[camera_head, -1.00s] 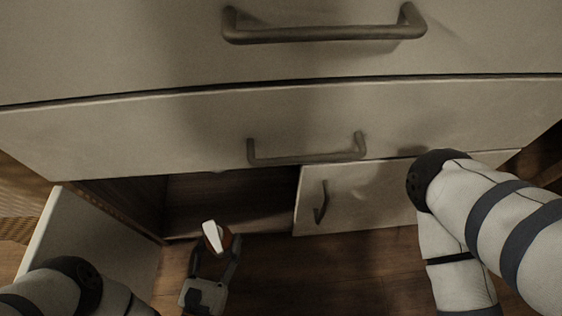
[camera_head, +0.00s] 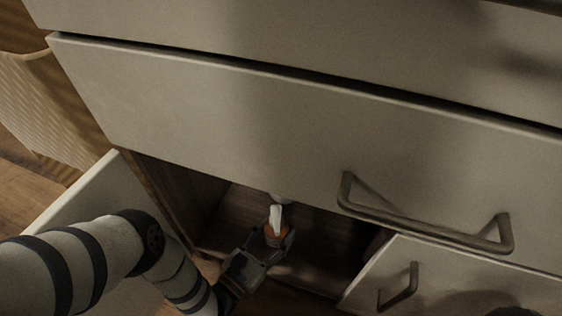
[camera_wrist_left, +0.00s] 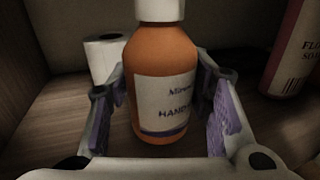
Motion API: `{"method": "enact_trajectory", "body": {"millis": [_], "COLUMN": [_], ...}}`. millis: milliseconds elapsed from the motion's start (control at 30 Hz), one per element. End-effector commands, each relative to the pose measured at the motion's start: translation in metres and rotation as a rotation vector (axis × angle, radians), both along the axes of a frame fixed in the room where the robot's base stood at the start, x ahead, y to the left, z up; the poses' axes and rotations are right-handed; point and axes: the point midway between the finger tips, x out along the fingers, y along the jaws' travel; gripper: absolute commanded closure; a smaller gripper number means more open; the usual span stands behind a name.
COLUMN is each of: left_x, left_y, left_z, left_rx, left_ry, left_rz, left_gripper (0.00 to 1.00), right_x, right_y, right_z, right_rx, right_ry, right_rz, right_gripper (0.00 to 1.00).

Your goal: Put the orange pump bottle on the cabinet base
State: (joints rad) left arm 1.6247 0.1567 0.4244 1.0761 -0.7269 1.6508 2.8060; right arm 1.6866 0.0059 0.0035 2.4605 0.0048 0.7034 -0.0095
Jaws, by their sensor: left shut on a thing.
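The orange pump bottle (camera_head: 276,235) with a white top is inside the open lower cabinet in the head view. It stands about upright in the left wrist view (camera_wrist_left: 165,75), its label facing me. My left gripper (camera_head: 270,245) is shut on it, one finger on each side. The cabinet base (camera_head: 325,258) is dark wood and lies under and around the bottle. The bottle's foot is partly hidden, so I cannot tell whether it touches the base. My right gripper is not in view.
A white roll (camera_wrist_left: 103,60) stands behind left of the bottle, and a pink labelled bottle (camera_wrist_left: 290,50) stands to the right. A drawer front (camera_head: 300,130) overhangs the opening. An open door (camera_head: 85,195) is at left, another door (camera_head: 450,280) at right.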

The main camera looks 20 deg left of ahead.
Motion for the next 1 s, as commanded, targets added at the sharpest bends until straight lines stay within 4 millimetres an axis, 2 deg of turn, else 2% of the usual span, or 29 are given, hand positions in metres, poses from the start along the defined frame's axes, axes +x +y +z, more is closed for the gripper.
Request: {"method": "enact_trajectory", "body": {"millis": [67,200,633,667,700,733,1000], "left_x": [0.009,0.008,0.007,0.007,0.007,0.007,0.007], "left_y": [0.0,0.0,0.0,0.0,0.0,0.0,0.0], "left_z": [-0.012,-0.036,-0.042,-0.042,-0.042,-0.042,-0.042], "left_rx": [0.0,0.0,0.001,0.001,0.001,0.001,0.001], "left_ry": [-0.003,-0.003,-0.003,-0.001,-0.001,-0.001,-0.001], "left_rz": [0.0,-0.001,0.0,0.0,0.0,0.0,0.0], "left_gripper": [0.88,0.88,0.88,0.47,0.38,0.34,0.34], "right_x": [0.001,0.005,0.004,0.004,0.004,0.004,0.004], "right_y": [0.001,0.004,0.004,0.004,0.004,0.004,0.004], "right_z": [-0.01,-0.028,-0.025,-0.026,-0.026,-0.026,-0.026], "right_rx": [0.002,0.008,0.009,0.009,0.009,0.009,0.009], "right_ry": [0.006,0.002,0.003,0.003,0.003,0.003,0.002], "right_rz": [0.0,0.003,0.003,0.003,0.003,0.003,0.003], "right_gripper": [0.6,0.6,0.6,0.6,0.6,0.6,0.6]}}
